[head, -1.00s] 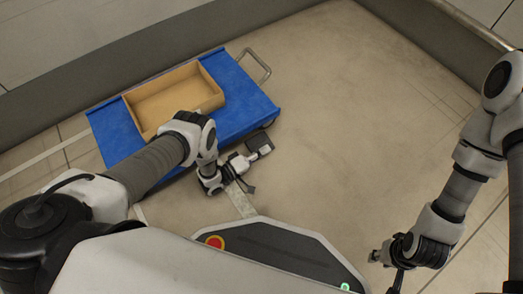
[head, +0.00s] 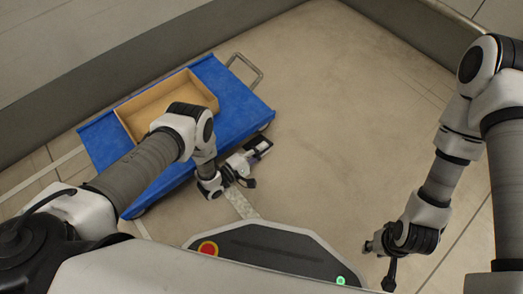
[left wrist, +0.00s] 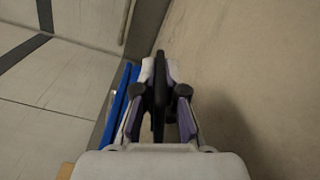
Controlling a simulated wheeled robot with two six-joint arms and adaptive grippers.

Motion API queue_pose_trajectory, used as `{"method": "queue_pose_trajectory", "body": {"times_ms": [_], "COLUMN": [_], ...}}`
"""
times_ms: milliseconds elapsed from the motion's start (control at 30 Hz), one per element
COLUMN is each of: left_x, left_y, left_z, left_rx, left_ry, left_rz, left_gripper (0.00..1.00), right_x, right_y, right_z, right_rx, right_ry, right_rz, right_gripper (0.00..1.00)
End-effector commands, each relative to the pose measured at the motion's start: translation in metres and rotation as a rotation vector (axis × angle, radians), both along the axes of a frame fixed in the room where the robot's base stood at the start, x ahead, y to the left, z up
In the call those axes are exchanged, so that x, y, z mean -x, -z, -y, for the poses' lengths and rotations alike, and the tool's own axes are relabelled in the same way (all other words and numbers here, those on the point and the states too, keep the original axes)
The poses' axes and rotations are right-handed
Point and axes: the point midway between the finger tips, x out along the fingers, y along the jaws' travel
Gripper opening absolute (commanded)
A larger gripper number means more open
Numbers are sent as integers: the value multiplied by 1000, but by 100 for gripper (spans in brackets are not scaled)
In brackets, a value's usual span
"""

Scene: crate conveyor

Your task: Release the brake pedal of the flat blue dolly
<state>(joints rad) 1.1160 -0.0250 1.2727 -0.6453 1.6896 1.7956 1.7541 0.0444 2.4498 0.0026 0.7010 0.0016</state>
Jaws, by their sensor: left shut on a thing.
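The flat blue dolly (head: 238,98) stands at the upper left of the head view, and its blue edge also shows in the left wrist view (left wrist: 116,108). A small dark plate, the brake pedal (head: 258,145), is beside the dolly's near right corner. My left gripper (head: 259,150) is there, shut on the pedal. In the left wrist view the pedal (left wrist: 159,95) is a dark upright strip between the two fingers. My right gripper (head: 372,246) hangs at the lower right, away from the dolly; its fingers are too small to read.
An open, empty-looking brown box (head: 140,100) lies on the dolly, partly hidden by my left arm. The dolly has a grey metal handle (head: 258,72) at its far right end. A grey wall runs behind it. The floor (head: 350,110) to the right is clear.

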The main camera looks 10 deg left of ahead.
Motion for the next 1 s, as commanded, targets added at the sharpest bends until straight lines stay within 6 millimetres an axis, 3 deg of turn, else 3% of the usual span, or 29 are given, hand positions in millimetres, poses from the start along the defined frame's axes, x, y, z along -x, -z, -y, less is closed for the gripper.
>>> {"method": "queue_pose_trajectory", "body": {"times_ms": [533,600,633,1000], "left_x": [-1,-1,-1,4], "left_y": [-2,-2,-2,-2], "left_z": [-1,-1,-1,-5], "left_rx": [30,30,30,28], "left_ry": [-1,-1,-1,-1], "left_rz": [-24,-24,-24,-24], "left_gripper": [0,31,35,35], "right_x": [0,0,0,0], "right_y": [0,0,0,0], "right_z": [0,0,0,0], "right_rx": [0,0,0,0], "right_ry": [0,0,0,0], "right_rz": [0,0,0,0], "right_gripper": [31,31,31,31]}}
